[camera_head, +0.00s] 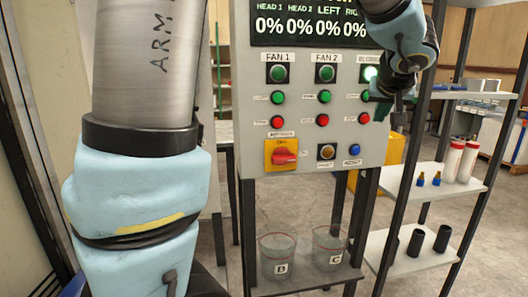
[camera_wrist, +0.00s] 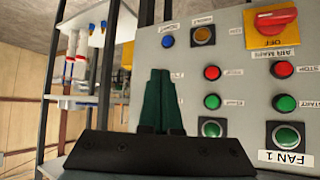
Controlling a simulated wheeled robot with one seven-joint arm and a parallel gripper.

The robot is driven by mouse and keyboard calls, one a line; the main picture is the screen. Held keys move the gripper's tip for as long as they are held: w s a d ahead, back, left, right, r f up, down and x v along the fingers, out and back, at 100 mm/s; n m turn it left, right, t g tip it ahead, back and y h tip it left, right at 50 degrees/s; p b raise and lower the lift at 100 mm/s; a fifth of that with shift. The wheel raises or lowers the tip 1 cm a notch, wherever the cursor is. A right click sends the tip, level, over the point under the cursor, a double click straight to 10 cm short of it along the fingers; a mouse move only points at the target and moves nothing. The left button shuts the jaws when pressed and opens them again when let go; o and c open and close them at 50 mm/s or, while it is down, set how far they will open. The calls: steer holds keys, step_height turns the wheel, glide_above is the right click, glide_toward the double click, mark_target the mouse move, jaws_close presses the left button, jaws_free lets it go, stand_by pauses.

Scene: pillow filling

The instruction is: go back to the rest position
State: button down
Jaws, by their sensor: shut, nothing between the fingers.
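My gripper (camera_head: 380,108) is at the right edge of the grey control panel (camera_head: 225,120) in the head view, close to the right column of buttons. In the wrist view its dark green fingers (camera_wrist: 160,75) are together with nothing between them. They point towards the panel, which appears upside down there, and hide part of its button column. Whether the fingertips touch the panel cannot be told. My arm fills the left of the head view and comes in again at the top right.
The panel has a red switch on a yellow plate (camera_head: 282,155) and a display reading 0%. Buckets B (camera_head: 278,258) and C (camera_head: 329,248) stand on a shelf below. A rack at the right holds red-and-white bottles (camera_head: 460,162) and black cylinders (camera_head: 416,243); its dark post stands near my gripper.

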steer(key=w+a+f+g+y, duration=0.2)
steer(key=a+f, duration=0.5)
steer(key=a, duration=0.3)
steer(key=s+a+f+n+g, duration=0.1)
steer(key=s+a+f, duration=0.3)
steer(key=a, duration=0.4)
steer(key=s+a+f+g, duration=0.3)
steer(key=a+f, duration=0.2)
steer(key=a, duration=0.3)
steer(key=s+a+f+n+g, duration=0.1)
steer(key=s+a+f+g, duration=0.1)
steer(key=s+a+f, duration=0.2)
steer(key=a+f, duration=0.1)
steer(key=a, duration=0.2)
steer(key=shift+s+a+f+n+y, duration=0.15)
steer(key=shift+s+a+n+y, duration=0.15)
steer(key=shift+s+a+y, duration=0.1)
